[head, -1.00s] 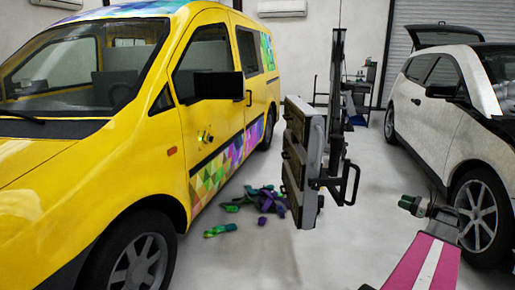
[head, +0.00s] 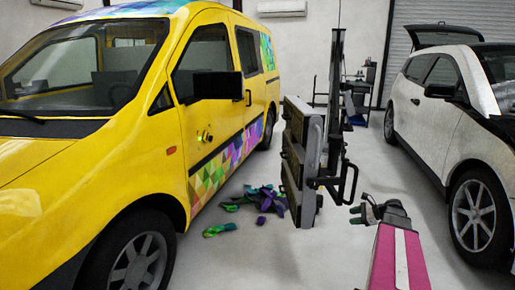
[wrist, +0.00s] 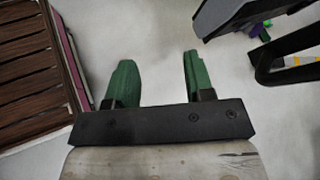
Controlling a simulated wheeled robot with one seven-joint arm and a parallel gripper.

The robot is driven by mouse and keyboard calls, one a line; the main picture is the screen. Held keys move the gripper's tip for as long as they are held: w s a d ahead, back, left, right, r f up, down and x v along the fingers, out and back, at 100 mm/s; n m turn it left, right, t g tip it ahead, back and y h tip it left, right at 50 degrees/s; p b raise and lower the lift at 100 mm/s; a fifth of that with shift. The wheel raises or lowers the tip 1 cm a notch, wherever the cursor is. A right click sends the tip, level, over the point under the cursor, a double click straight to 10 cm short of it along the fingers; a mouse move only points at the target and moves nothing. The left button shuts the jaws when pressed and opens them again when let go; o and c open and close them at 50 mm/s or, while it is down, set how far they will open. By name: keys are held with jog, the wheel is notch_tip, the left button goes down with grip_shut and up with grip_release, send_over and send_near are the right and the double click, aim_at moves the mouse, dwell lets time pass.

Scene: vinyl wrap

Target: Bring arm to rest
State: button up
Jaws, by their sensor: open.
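My gripper (head: 366,214) is at the lower right in the head view, at the end of my pink and white arm. It points left, toward the black frame of the grey cart. In the wrist view its two green fingers (wrist: 155,85) are spread apart with only pale floor between them. It is open and empty, and touches nothing that I can see.
A grey cart (head: 296,165) with black handles stands just left of my gripper; its black handle shows at the right of the wrist view (wrist: 270,62). A yellow van (head: 110,160) is at left, a white car (head: 440,115) at right. Colourful scraps (head: 262,200) lie on the floor.

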jog(key=s+a+f+n+g+h, duration=0.2)
jog(key=s+a+n, duration=0.3)
jog(key=a, duration=0.3)
jog(key=s+a+f+n+g+h, duration=0.1)
jog(key=s+a+n+g+h, duration=0.1)
jog(key=s+a+n+h, duration=0.3)
jog(key=s+a+f+n+g+h, duration=0.1)
jog(key=s+a+f+n+h, duration=0.1)
jog(key=s+a+n, duration=0.4)
jog(key=a+n+h, duration=0.1)
jog(key=a+n, duration=0.2)
jog(key=a, duration=0.3)
jog(key=shift+a+f+g+h, duration=0.15)
jog(key=shift+f+g+h, duration=0.2)
jog(key=shift+g+h, duration=0.05)
